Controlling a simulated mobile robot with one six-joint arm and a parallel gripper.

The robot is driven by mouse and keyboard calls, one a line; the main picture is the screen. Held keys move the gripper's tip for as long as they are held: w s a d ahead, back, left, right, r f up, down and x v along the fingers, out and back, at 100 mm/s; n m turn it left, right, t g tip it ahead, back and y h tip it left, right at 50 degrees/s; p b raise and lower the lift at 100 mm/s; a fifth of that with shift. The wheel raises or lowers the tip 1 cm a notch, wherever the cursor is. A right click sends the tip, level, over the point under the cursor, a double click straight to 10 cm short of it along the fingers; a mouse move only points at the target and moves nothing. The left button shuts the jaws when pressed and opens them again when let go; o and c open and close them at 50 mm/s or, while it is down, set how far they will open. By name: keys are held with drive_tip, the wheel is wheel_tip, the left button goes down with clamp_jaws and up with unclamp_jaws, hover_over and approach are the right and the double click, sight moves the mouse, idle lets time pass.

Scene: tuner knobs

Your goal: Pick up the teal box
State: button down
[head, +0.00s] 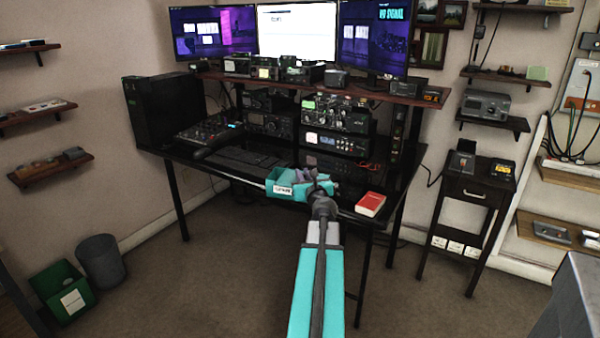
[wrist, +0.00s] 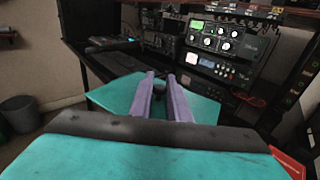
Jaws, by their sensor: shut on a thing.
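The teal box (head: 284,190) with a white label on its front shows at the front edge of the black desk in the head view. My gripper (head: 309,178) reaches it from the front right and is shut on it. In the wrist view, the purple fingers of my gripper (wrist: 160,80) extend over the teal box (wrist: 118,92), whose teal surface shows on both sides of them. A small dark piece shows between the fingers. The fingers hide part of the box. I cannot tell whether the box touches the desk or is slightly above it.
A red book (head: 370,204) lies on the desk's right front corner. A keyboard (head: 248,160) and radio units (head: 336,143) stand behind the box. Monitors (head: 297,35) fill the upper shelf. A side table (head: 470,190) stands right. Open floor lies in front, with bins at left.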

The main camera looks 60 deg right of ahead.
drive_tip(key=shift+v, duration=1.15)
drive_tip(key=shift+s+d, duration=0.1)
drive_tip(key=shift+s, duration=0.05)
drive_tip(key=w+a+f+n+t+y, duration=0.25)
drive_tip(key=w+a+y, duration=0.25)
drive_tip(key=w+a, duration=0.5)
drive_tip(key=w+a+f+n+t+y, duration=0.1)
drive_tip(key=w+a+f+n+y, duration=0.4)
drive_tip(key=a, duration=0.8)
drive_tip(key=w+a+n+t+y, duration=0.2)
drive_tip(key=w+a+n+y, duration=0.15)
drive_tip(key=w+a, duration=0.7)
drive_tip(key=s+a+f+n+g+y, duration=0.1)
drive_tip(key=a+n+g+y, duration=0.3)
drive_tip(key=a, duration=1.4)
drive_tip(key=s+a+f+n+g+y, duration=0.1)
drive_tip(key=a+f+n+g+y, duration=0.2)
drive_tip(key=a+y, duration=0.6)
drive_tip(key=a+n+g, duration=0.1)
drive_tip(key=a+n, duration=0.1)
drive_tip(key=a, duration=0.8)
drive_tip(key=shift+s+a, duration=0.3)
drive_tip(key=shift+s, duration=0.1)
